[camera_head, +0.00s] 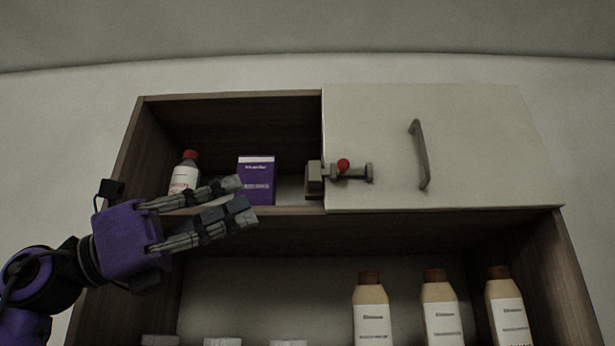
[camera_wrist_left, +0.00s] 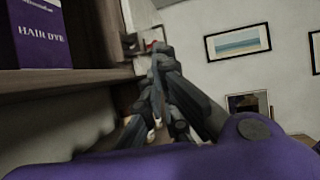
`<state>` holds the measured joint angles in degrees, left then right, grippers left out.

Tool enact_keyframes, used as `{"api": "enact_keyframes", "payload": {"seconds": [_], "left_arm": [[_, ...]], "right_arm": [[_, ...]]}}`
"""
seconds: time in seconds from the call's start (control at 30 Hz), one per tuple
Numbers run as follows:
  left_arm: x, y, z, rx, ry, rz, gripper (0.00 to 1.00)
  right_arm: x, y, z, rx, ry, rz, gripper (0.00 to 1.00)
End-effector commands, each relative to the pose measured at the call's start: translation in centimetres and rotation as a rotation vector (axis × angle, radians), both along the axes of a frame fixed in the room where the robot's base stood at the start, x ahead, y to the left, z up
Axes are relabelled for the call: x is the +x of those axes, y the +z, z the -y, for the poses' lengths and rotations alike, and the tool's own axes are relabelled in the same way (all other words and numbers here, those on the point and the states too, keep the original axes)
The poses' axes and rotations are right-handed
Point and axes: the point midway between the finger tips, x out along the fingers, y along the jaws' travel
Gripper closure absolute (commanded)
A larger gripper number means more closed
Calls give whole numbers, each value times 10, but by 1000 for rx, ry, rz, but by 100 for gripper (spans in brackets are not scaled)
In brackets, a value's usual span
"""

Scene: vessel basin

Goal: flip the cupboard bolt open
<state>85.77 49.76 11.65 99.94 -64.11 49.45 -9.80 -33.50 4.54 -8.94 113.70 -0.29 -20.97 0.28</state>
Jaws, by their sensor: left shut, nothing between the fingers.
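The cupboard bolt (camera_head: 354,171) is a grey metal bar with a red knob (camera_head: 343,165), mounted at the left edge of the pale cupboard door (camera_head: 465,150). A block (camera_head: 314,180) sits at its left end. My left gripper (camera_head: 242,196) is purple with dark fingers and is shut and empty. It is left of the bolt, apart from it, in front of the shelf edge. In the left wrist view its closed fingertips (camera_wrist_left: 160,58) cover most of the bolt area; a bit of red shows behind them. My right gripper is not in view.
The open left compartment holds a purple hair dye box (camera_head: 257,180) and a white bottle with a red cap (camera_head: 185,174), close behind my left gripper. The door has a curved handle (camera_head: 419,155). Several brown-capped bottles (camera_head: 371,312) stand on the lower shelf.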

Motion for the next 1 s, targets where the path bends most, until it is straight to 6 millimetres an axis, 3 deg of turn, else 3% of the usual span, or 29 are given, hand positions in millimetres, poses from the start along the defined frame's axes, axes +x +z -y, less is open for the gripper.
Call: {"api": "enact_keyframes", "payload": {"seconds": [0.17,0.4,0.7,1.0], "left_arm": [[0,12,16,-1,-3,4,100],[4,38,61,-2,-6,7,100],[14,60,108,0,-3,5,100],[20,64,123,-1,-1,1,100]], "right_arm": [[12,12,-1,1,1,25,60],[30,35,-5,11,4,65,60],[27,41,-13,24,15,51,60],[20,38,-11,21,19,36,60]]}}
